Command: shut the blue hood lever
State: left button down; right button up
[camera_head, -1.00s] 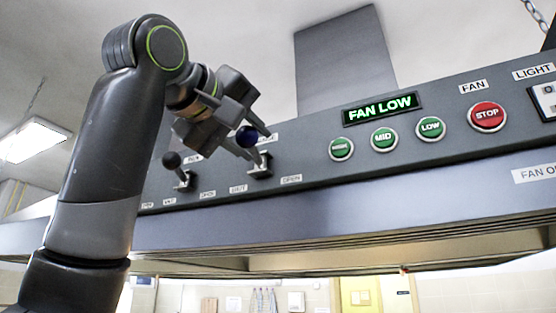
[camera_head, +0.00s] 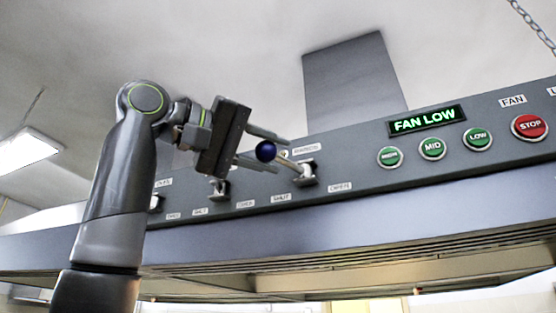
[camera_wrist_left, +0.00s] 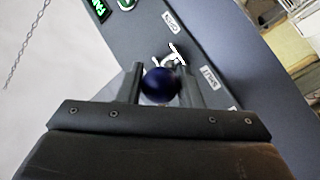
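The blue hood lever has a dark blue ball knob (camera_head: 266,151) on a pale rod, which leans left and slightly up from its bracket (camera_head: 307,173) on the hood panel. The SHUT label (camera_head: 281,198) is below left of the bracket and the OPEN label (camera_head: 340,187) below right. My left gripper (camera_head: 283,155) is open, with its fingers on either side of the knob. In the left wrist view, the knob (camera_wrist_left: 160,85) sits between the fingers with little room; I cannot tell whether they touch it. My right gripper is not in view.
Another lever bracket (camera_head: 219,188) is to the left, partly behind my gripper. Green fan buttons (camera_head: 432,149), a red STOP button (camera_head: 529,126) and a FAN LOW display (camera_head: 427,120) are to the right. The hood's lower edge runs beneath.

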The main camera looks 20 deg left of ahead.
pick_arm(q)
jog(key=shift+w+a+r, duration=0.1)
jog(key=shift+w+a, duration=0.1)
jog(key=shift+a, duration=0.2)
jog(key=shift+w+a, duration=0.25)
jog(key=shift+a, duration=0.05)
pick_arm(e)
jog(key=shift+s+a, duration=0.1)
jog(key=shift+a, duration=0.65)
